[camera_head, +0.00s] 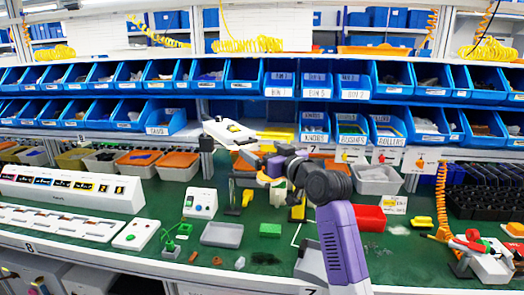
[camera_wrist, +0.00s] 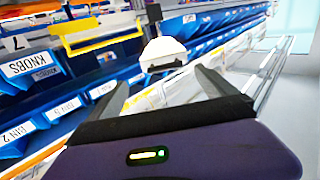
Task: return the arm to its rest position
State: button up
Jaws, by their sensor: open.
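My arm rises purple from the lower right of the head view and bends at a dark joint over the bench middle. Its outer part points left toward the bins; the fingertips are hard to make out there. In the wrist view my gripper (camera_wrist: 162,82) has its two dark fingers spread wide, with nothing held between them. A white rounded thing (camera_wrist: 163,52) shows beyond the fingers, apart from them as far as I can tell. A white control box (camera_head: 200,203) with small coloured round parts stands on the green bench, left of and below my arm.
Rows of blue bins (camera_head: 300,84) line the back. A long white panel (camera_head: 72,188) lies at the left. A grey tray (camera_head: 222,234), a green block (camera_head: 270,230) and a red bin (camera_head: 369,218) sit around my arm. A coiled orange hose (camera_head: 442,205) hangs at the right.

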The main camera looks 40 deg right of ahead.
dwell(0.3)
notch_tip(320, 180, up, 4)
jog(key=s+d+m+t+h, duration=0.1)
jog(key=s+m+t+h, duration=0.1)
jog(key=s+h, duration=0.1)
jog(key=s+a+f, duration=1.8)
jog(key=f, duration=0.1)
jog(key=s+a+f+n+g+y, duration=0.1)
jog(key=s+a+f+y, duration=0.1)
jog(key=s+a, duration=0.3)
jog(key=s+a+f+n+g+y, duration=0.2)
jog(key=s+a+f, duration=0.2)
jog(key=s, duration=0.8)
jog(key=s+a+f+n+g+y, duration=0.1)
jog(key=s+a+f+y, duration=0.1)
jog(key=s+a, duration=0.3)
jog(key=s+f, duration=0.1)
jog(key=s, duration=0.2)
jog(key=shift+s+a+f+g+y, duration=0.35)
jog(key=shift+f+g+y, duration=0.05)
